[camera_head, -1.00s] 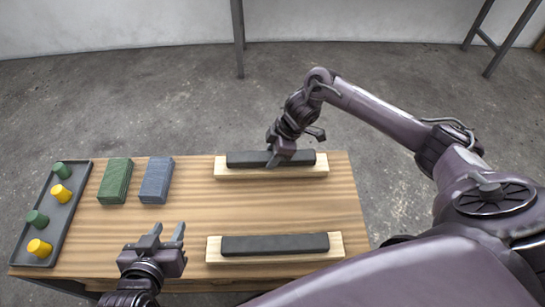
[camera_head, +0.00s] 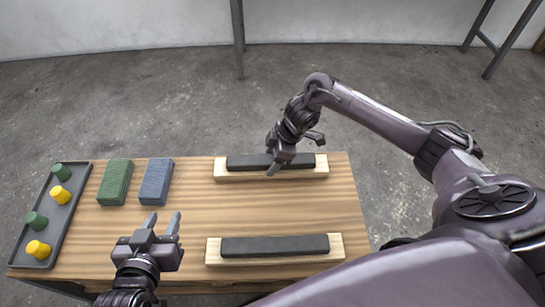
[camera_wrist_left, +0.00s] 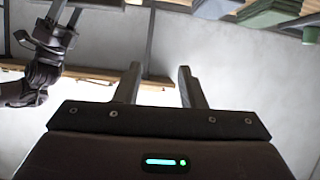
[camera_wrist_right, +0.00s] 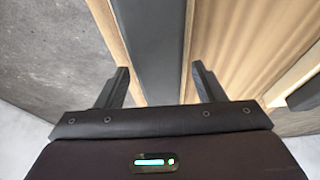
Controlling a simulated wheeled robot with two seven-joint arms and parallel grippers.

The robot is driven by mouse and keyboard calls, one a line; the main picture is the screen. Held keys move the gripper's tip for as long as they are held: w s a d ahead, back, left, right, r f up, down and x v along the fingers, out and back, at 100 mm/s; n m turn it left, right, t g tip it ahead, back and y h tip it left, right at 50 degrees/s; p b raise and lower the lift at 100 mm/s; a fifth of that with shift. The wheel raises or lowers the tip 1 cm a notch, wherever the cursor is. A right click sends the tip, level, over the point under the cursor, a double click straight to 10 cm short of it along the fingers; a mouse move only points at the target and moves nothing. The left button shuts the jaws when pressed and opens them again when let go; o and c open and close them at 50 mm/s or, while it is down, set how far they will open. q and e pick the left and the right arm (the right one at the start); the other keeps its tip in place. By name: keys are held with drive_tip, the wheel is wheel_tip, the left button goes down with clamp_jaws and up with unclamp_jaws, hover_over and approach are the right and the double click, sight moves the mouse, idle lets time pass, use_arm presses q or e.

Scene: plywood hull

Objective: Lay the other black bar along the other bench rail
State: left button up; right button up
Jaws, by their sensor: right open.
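One black bar (camera_head: 243,162) lies lengthwise along the far pale wooden bench rail (camera_head: 225,176). The other black bar (camera_head: 275,244) lies along the near bench rail (camera_head: 214,254). My right gripper (camera_head: 280,166) is open at the middle of the far bar. In the right wrist view that bar (camera_wrist_right: 160,45) runs between the two spread fingers, with a gap at each side. Pale rail wood (camera_wrist_right: 106,25) shows beside it. My left gripper (camera_head: 161,222) is open and empty, left of the near rail; its spread fingers also show in the left wrist view (camera_wrist_left: 158,75).
A grey tray (camera_head: 50,225) with green and yellow pegs stands at the table's left end. A green block (camera_head: 115,182) and a blue block (camera_head: 155,181) lie beside it. The wooden table (camera_head: 200,220) is clear between the two rails.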

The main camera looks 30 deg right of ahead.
sight(271, 158)
drive_tip(key=shift+r, duration=0.1)
drive_tip(key=shift+r, duration=0.15)
drive_tip(key=p+v, duration=0.1)
drive_tip(key=v, duration=0.1)
drive_tip(key=shift+d+r, duration=0.2)
drive_tip(key=shift+r, duration=0.2)
drive_tip(key=p+v, duration=0.1)
drive_tip(key=v, duration=0.2)
drive_tip(key=shift+r, duration=0.15)
use_arm(q)
drive_tip(key=s+a+f+g+y+p, duration=0.1)
drive_tip(key=s+a+f+g+y, duration=0.2)
drive_tip(key=s+f+g, duration=0.4)
drive_tip(key=shift+s+a+f+g+p, duration=0.35)
drive_tip(key=shift+s+a+f, duration=0.4)
drive_tip(key=shift+s+f, duration=0.6)
use_arm(e)
drive_tip(key=shift+v, duration=2.85)
drive_tip(key=shift+s+d, duration=0.1)
